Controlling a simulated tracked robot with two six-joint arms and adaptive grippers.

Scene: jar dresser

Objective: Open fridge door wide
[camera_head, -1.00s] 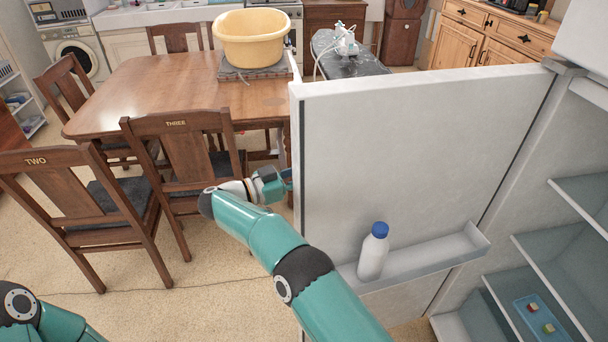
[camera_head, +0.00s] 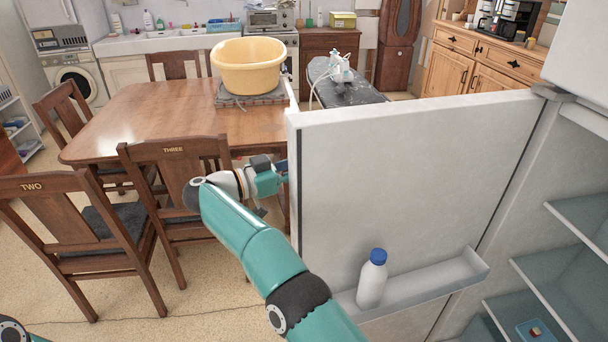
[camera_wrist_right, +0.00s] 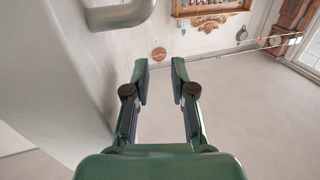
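The white fridge door (camera_head: 400,190) stands swung open to the left of its hinge, its inner face and shelf showing in the head view. My right arm reaches past the door's free edge. My right gripper (camera_head: 278,172) is at that edge, its tips partly hidden by the door. In the right wrist view, the gripper (camera_wrist_right: 160,75) is open and empty, its fingers apart. The door's outer side (camera_wrist_right: 60,70) is on the left there, with a grey handle (camera_wrist_right: 120,14) above and left of the fingers, not between them. My left gripper is out of view.
A bottle with a blue cap (camera_head: 372,280) stands on the door shelf (camera_head: 430,285). Wooden chairs (camera_head: 180,200) and a table (camera_head: 130,125) with a yellow tub (camera_head: 248,68) are left of and behind the door. Fridge shelves (camera_head: 580,290) are at right.

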